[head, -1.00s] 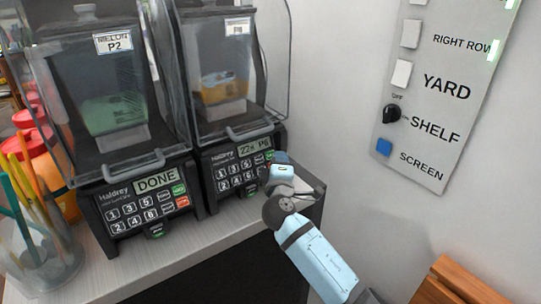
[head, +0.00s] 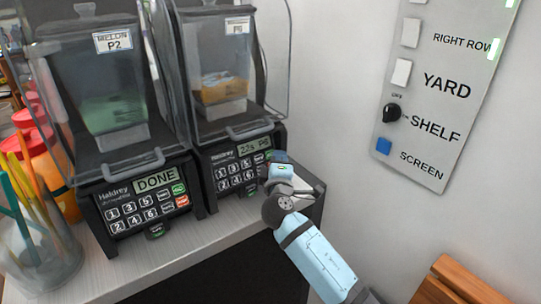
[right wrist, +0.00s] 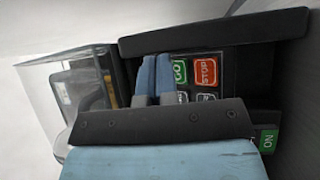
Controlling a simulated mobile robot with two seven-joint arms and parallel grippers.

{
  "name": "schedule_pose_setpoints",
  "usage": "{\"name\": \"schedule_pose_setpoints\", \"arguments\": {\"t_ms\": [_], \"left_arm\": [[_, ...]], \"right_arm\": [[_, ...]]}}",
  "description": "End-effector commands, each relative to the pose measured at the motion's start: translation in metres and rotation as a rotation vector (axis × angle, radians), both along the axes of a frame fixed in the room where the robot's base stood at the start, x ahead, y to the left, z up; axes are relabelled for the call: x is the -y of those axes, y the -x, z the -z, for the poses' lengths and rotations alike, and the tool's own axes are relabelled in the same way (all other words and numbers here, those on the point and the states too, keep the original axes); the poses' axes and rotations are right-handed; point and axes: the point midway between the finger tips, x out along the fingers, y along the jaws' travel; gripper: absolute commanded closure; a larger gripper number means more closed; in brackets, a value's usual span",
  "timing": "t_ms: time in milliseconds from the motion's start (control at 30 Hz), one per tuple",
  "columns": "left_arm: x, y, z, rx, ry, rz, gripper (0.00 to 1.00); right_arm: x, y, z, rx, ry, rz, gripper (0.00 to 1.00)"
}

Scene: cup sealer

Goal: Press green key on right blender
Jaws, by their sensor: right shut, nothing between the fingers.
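The right blender (head: 222,160) is a dark machine with a keypad, a small lit display (head: 254,148) reading about "22s P6", and orange contents (head: 220,88) in its covered jar. My right gripper (head: 280,158) is at the right side of its keypad and hides the keys there. In the right wrist view the shut, empty blue-grey fingertips (right wrist: 155,62) are right beside the green GO key (right wrist: 181,72), partly overlapping its edge. I cannot tell whether they touch it. The red STOP key (right wrist: 206,70) is beside it. My left gripper is not in view.
The left blender (head: 147,205) shows "DONE" and stands close beside the right one. A jar of coloured sticks (head: 35,250) and red-lidded containers (head: 42,140) are at the left. A switch panel (head: 440,100) is on the wall at right. A green ON switch (right wrist: 268,140) is below the keys.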

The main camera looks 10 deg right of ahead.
Motion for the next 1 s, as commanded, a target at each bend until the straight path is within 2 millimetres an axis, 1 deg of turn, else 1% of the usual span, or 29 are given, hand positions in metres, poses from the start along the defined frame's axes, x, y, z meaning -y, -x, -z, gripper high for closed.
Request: {"name": "schedule_pose_setpoints", "arguments": {"t_ms": [33, 133, 567, 1000], "left_arm": [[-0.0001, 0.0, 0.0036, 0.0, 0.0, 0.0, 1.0], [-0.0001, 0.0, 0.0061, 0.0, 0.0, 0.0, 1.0], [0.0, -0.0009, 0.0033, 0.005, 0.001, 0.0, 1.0], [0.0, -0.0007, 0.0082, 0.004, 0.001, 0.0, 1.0]], "right_arm": [[-0.0007, -0.0019, 0.0022, 0.0, -0.001, 0.0, 1.0], [-0.0016, -0.0048, 0.0032, 0.0, 0.0, 0.0, 1.0], [-0.0021, -0.0057, 0.0027, -0.001, 0.0, 0.0, 1.0], [-0.0039, -0.0103, 0.0043, 0.0, 0.0, 0.0, 1.0]]}}
